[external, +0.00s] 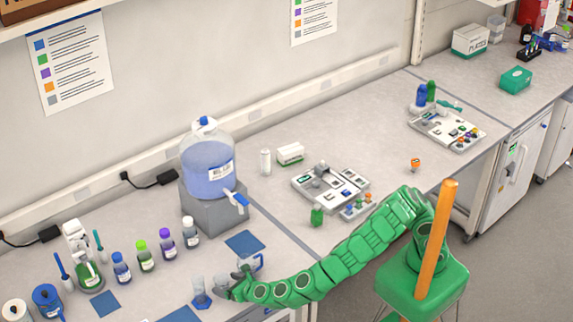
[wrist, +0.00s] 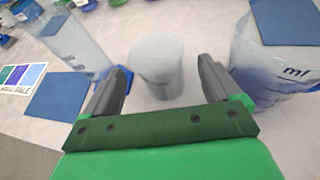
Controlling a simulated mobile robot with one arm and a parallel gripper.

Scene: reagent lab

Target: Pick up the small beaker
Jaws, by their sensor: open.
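The small beaker (wrist: 156,62) is a pale, frosted cup standing upright on the bench in the wrist view. My gripper (wrist: 162,72) is open, with one dark finger on each side of the beaker's near part. I cannot tell whether either finger touches it. In the external view my gripper (external: 238,284) is low at the front of the near bench, and the small beaker is hard to make out beside it.
A graduated cylinder (wrist: 77,48) with a blue base stands close on the left, also in the external view (external: 200,290). A larger beaker marked "ml" (wrist: 272,68) stands close on the right.

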